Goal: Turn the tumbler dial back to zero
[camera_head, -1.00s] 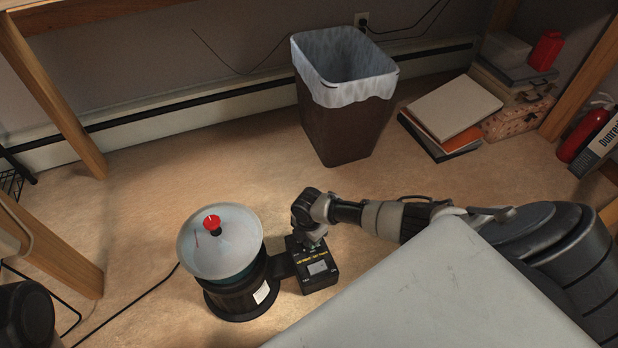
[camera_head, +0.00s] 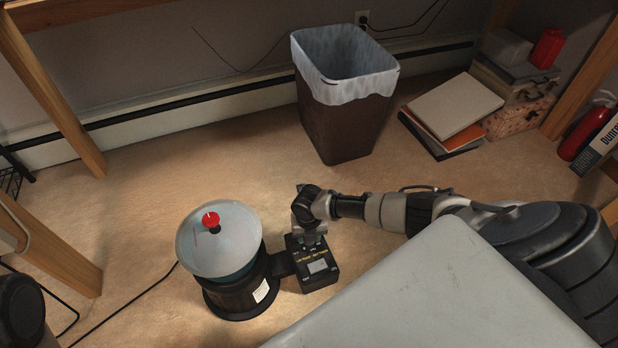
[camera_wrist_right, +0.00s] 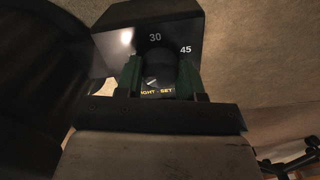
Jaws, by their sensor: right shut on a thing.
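The tumbler (camera_head: 238,290) stands on the floor, a dark round base with a pale lid and a red knob (camera_head: 211,219) on top. Its black control box (camera_head: 318,270) is attached at the right. In the right wrist view, the box face shows the numbers 30 and 45 beyond the dial (camera_wrist_right: 160,78). My right gripper (camera_head: 309,240) reaches down onto the box. In the wrist view, its green fingers (camera_wrist_right: 160,80) are shut on the dark dial, one on each side. The dial's pointer is largely hidden. My left gripper is not in view.
A brown waste bin (camera_head: 345,125) with a white liner stands behind the tumbler. Books (camera_head: 452,106) and boxes (camera_head: 515,112) lie at the back right. A black cord runs over the floor at left. Wooden legs (camera_head: 50,85) stand at the left. Floor between the tumbler and bin is clear.

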